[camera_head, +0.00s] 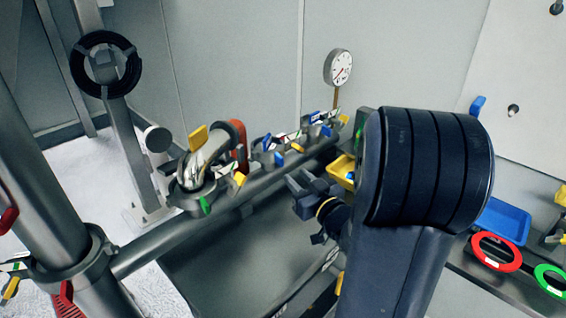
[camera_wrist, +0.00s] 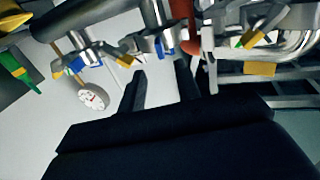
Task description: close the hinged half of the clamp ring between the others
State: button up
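Three metal clamp rings with coloured tabs sit in a row along a grey pipe. The middle clamp ring (camera_head: 267,156) has blue and yellow tabs; it also shows in the wrist view (camera_wrist: 153,43). The near clamp ring (camera_head: 190,198) is below a bent metal pipe, and the far clamp ring (camera_head: 318,131) is towards the gauge. I cannot tell clearly how far the middle ring's hinged half is swung out. My gripper (camera_head: 306,186) is to the right of the middle ring and apart from it. In the wrist view its two fingers (camera_wrist: 160,73) are spread with nothing between them.
A red part (camera_head: 239,148) stands between the near and middle rings. A pressure gauge (camera_head: 338,67) rises behind the far ring. A yellow bin (camera_head: 342,170) is partly behind my arm. A blue tray (camera_head: 504,221) and a red ring (camera_head: 496,252) are at the right.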

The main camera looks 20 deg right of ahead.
aim_at(283, 163)
jog(key=w, duration=0.5)
jog(key=w+a+p, duration=0.1)
jog(key=w, duration=0.2)
jog(key=shift+c, duration=0.2)
grip_shut()
